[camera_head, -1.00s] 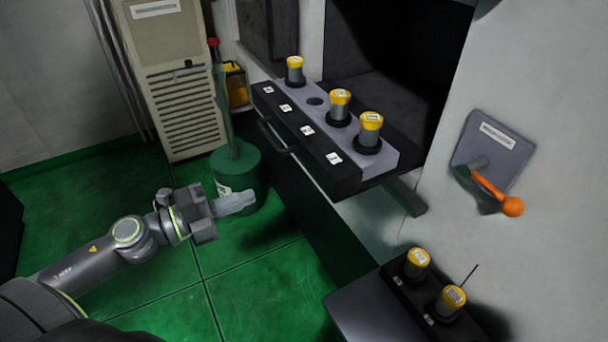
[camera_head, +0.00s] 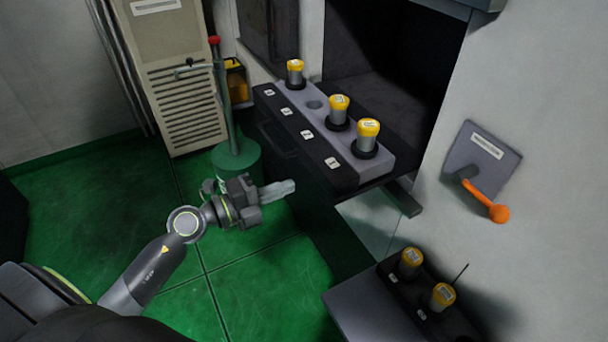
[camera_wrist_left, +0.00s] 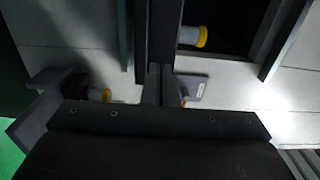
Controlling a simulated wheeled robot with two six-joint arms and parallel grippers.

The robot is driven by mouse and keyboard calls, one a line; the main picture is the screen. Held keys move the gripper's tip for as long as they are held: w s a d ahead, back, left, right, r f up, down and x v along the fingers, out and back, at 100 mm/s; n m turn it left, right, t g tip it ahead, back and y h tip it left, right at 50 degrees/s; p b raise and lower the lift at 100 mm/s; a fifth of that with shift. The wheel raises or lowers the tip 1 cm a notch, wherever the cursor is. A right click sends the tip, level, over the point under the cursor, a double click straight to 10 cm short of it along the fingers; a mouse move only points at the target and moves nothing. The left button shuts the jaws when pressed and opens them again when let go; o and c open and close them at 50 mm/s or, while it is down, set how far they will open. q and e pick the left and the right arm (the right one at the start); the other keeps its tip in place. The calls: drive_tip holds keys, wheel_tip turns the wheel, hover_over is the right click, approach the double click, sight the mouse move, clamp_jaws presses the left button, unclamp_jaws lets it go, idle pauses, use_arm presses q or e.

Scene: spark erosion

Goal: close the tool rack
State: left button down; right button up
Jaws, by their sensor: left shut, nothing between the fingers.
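The tool rack (camera_head: 340,176) is a drawer-like tray sticking out of the dark machine opening. It has a black labelled front with a handle (camera_head: 277,140) and a grey top strip. Three yellow-capped tools stand upright in it, at the back (camera_head: 295,72), middle (camera_head: 338,112) and near end (camera_head: 367,137); one hole between them is empty. My left gripper (camera_head: 292,187) is shut and empty, left of and below the rack's front, pointing at it with a visible gap in the head view. In the left wrist view its shut fingers (camera_wrist_left: 160,84) show at centre. My right gripper is not in view.
An orange-knobbed lever (camera_head: 487,203) is on the wall plate at right. A grey stand (camera_head: 362,312) at the lower right holds two more yellow-capped tools. A green round-based post (camera_head: 236,160) stands behind my left gripper. Green floor at left is open.

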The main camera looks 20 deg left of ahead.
use_arm(q)
drive_tip(key=x, duration=0.5)
drive_tip(key=shift+w+d, duration=0.15)
drive_tip(key=shift+w+d+r, duration=0.15)
drive_tip(key=shift+w+d, duration=0.25)
drive_tip(key=shift+w, duration=0.15)
drive_tip(key=p, duration=0.3)
approach(394, 151)
drive_tip(key=x, duration=0.3)
drive_tip(key=r+x, duration=0.1)
drive_tip(key=x, duration=0.2)
drive_tip(key=r+b+x, duration=0.1)
drive_tip(key=x, duration=0.3)
drive_tip(key=shift+w+d, duration=0.1)
drive_tip(key=shift+f, duration=0.1)
